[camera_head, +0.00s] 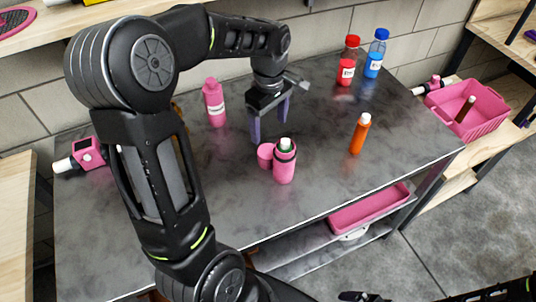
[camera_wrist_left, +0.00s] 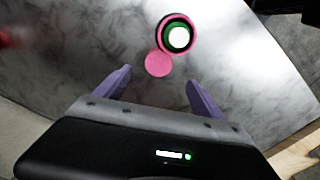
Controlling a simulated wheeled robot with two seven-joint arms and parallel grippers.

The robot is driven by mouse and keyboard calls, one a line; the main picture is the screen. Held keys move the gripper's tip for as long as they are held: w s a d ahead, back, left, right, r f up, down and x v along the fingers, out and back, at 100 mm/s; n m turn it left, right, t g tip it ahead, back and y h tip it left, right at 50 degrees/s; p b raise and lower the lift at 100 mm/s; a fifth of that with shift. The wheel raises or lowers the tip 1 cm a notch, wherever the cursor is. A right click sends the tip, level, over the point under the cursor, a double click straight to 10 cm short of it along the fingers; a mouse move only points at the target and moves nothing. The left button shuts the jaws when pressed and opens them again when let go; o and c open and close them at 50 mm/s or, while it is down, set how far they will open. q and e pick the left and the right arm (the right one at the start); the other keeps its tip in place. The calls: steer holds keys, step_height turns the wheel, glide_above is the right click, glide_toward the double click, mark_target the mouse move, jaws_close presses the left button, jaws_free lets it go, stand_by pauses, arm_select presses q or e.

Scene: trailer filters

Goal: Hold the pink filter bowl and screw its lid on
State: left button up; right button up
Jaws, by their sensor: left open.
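The pink filter bowl (camera_head: 284,167) stands upright on the dark table in the head view. A green filter with a white top (camera_head: 285,144) sticks out of its open mouth. The left wrist view shows the bowl from above as a pink ring (camera_wrist_left: 161,45) around the green and white filter. A round pink piece, seemingly the lid (camera_head: 265,154), is beside the bowl; the wrist view shows it as a flat disc (camera_wrist_left: 157,64). My left gripper (camera_head: 270,131) is open and empty, its purple fingers pointing down just behind the lid and bowl. My right gripper is not clearly shown.
A pink bottle (camera_head: 215,106) stands at the back left, an orange bottle (camera_head: 360,134) to the right, red (camera_head: 347,64) and blue (camera_head: 375,56) bottles behind. A pink device (camera_head: 88,154) is at the left edge. A pink crate (camera_head: 485,123) sits right of the table.

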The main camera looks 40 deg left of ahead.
mark_target(268, 151)
arm_select(q)
steer(key=f+b, duration=0.2)
steer(key=f, duration=0.1)
steer(key=shift+w+a+f, duration=0.15)
steer(key=shift+w, duration=0.05)
steer(key=shift+f+b, duration=0.6)
steer(key=shift+b, duration=0.15)
steer(key=shift+f, duration=1.25)
steer(key=shift+s+f+p, duration=0.1)
steer(key=shift+f+p, duration=0.55)
steer(key=shift+f, duration=2)
